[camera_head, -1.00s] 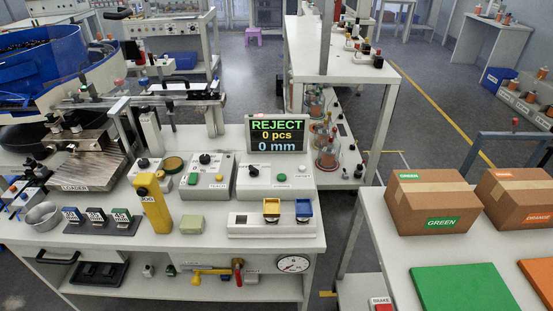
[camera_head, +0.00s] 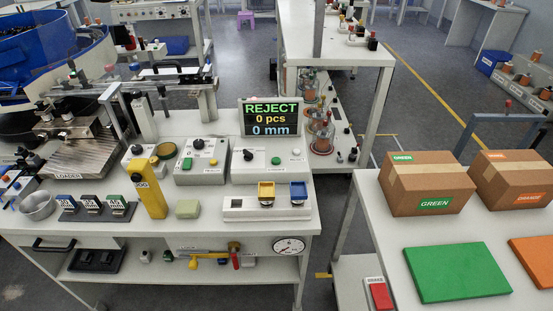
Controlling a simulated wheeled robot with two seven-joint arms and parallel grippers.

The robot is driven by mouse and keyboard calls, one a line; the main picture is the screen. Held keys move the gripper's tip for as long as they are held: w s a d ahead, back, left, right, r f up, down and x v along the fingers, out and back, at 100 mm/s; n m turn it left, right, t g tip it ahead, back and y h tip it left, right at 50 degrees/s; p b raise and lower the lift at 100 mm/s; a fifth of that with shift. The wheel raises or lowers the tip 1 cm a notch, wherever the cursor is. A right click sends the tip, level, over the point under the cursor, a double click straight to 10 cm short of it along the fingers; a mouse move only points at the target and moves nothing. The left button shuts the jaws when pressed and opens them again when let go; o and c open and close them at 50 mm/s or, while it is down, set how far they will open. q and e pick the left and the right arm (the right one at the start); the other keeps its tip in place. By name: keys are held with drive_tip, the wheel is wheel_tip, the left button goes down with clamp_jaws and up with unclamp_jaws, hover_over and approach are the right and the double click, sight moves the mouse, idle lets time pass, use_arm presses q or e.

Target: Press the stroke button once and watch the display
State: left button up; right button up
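The display (camera_head: 270,118) stands at the back of the left bench. It reads REJECT, 0 pcs, 0 mm. In front of it is a white control box (camera_head: 240,174) with a black knob (camera_head: 248,155), a green button (camera_head: 275,160) and a white button (camera_head: 296,153). A second control box (camera_head: 190,174) to its left has a black knob (camera_head: 198,143) and its own green button (camera_head: 187,163). The small labels on both boxes are too blurred to tell which button is the stroke button. Neither of my grippers shows.
A yellow post (camera_head: 150,190), a pale green block (camera_head: 187,208) and a white holder (camera_head: 239,208) with yellow and blue bins stand near the bench front. The right table holds cartons (camera_head: 425,205) and a green mat (camera_head: 457,272). A gap separates bench and table.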

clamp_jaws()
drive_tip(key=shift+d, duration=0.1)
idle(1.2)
